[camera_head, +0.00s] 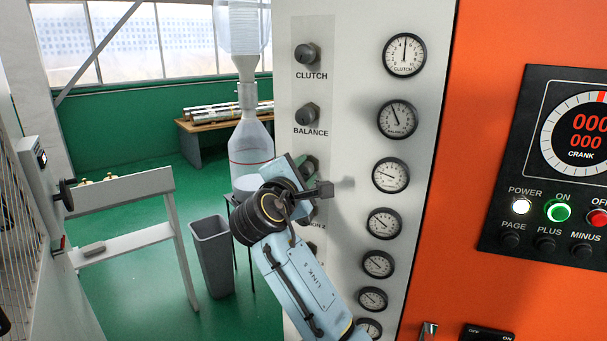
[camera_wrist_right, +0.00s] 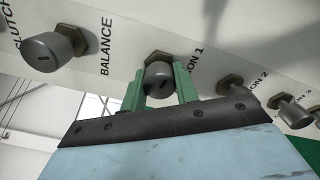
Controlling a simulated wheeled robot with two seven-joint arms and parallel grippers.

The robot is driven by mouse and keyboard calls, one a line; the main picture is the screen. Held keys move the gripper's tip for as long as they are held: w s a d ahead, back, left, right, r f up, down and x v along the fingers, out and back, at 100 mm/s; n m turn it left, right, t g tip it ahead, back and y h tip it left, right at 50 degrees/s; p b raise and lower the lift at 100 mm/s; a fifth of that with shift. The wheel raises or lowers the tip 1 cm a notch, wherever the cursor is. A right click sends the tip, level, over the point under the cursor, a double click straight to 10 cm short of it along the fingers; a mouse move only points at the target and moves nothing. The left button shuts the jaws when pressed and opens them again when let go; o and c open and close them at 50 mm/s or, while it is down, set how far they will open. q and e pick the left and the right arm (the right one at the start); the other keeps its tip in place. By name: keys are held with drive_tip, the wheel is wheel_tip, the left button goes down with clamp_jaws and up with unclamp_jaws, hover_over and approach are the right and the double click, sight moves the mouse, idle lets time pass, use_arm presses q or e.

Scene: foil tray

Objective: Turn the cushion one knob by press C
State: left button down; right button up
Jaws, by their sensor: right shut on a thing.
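The grey cushion one knob (camera_wrist_right: 160,82) sits between the two green fingers of my right gripper (camera_wrist_right: 160,90) in the right wrist view. Its label reads "ON 1", with the rest hidden. My right gripper is shut on this knob, a finger on either side. The dials stand in a column on the pale panel (camera_head: 345,100), to the right of the knobs. My left gripper is not in view.
The clutch knob (camera_head: 307,54) and balance knob (camera_head: 307,115) are above on the panel; the cushion two knob (camera_wrist_right: 232,84) is beside my gripper. An orange cabinet (camera_head: 480,60) with a black control box is right. A grey bin (camera_head: 212,255) stands on the floor.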

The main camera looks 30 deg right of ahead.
drive_tip(key=shift+m+b, duration=0.3)
drive_tip(key=shift+m, duration=0.9)
drive_tip(key=o, duration=1)
drive_tip(key=shift+b+v, duration=1.65)
drive_tip(key=shift+v, duration=5.05)
